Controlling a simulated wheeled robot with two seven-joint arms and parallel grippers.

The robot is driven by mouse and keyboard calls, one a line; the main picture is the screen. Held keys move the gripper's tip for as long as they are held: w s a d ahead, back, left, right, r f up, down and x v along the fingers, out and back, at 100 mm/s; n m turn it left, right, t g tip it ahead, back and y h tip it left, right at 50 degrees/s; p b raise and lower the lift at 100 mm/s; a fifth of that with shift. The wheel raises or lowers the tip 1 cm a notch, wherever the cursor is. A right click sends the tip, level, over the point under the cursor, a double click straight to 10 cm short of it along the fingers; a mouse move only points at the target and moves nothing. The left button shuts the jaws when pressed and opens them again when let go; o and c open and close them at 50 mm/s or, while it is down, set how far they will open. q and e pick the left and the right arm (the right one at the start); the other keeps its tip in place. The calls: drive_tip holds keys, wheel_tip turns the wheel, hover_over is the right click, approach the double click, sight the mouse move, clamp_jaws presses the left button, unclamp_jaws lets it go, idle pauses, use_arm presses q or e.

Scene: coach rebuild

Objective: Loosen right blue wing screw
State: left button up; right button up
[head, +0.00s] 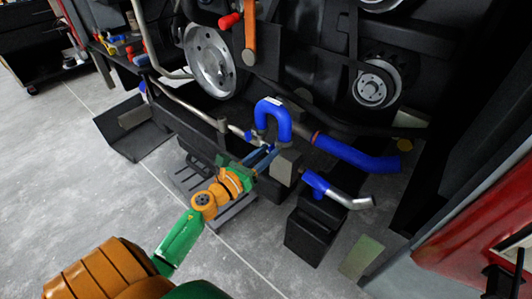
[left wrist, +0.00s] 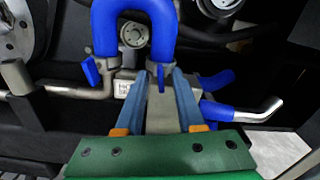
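The right blue wing screw (left wrist: 161,77) shows in the left wrist view as a small upright blue wing below the right leg of the blue U-shaped hose (left wrist: 134,12). My left gripper (left wrist: 164,73) has its two blue-grey fingers apart, with the wing between their tips. I cannot tell whether a finger touches it. A second blue wing screw (left wrist: 91,71) sits to the left, below the hose's left leg. In the head view my left gripper (head: 265,157) reaches up to the hose (head: 272,112) from below, and the right screw is hard to make out. My right gripper is not in view.
A grey metal block (head: 286,166) sits right of my fingers. A blue-collared metal pipe (head: 345,198) and a larger blue hose (head: 355,155) lie to the right. A black box (head: 312,230) stands below. Open grey floor (head: 60,190) lies to the left.

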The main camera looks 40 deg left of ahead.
use_arm(q)
clamp_jaws()
drive_tip(key=shift+n, duration=0.3)
drive_tip(key=n+p, duration=0.3)
drive_tip(key=n, duration=0.9)
drive_tip(key=shift+a+f, duration=0.1)
drive_tip(key=shift+a, duration=0.05)
drive_tip(key=shift+d+f+n+p, duration=0.15)
drive_tip(key=shift+n+p, duration=0.55)
drive_tip(key=shift+n, duration=2.55)
drive_tip(key=shift+f+n+p, duration=0.1)
drive_tip(key=shift+n+p, duration=0.55)
drive_tip(key=shift+n, duration=2.65)
drive_tip(key=shift+d+f+n+p, duration=0.15)
drive_tip(key=shift+n+p, duration=0.55)
drive_tip(key=shift+n, duration=2.55)
drive_tip(key=shift+a, duration=0.1)
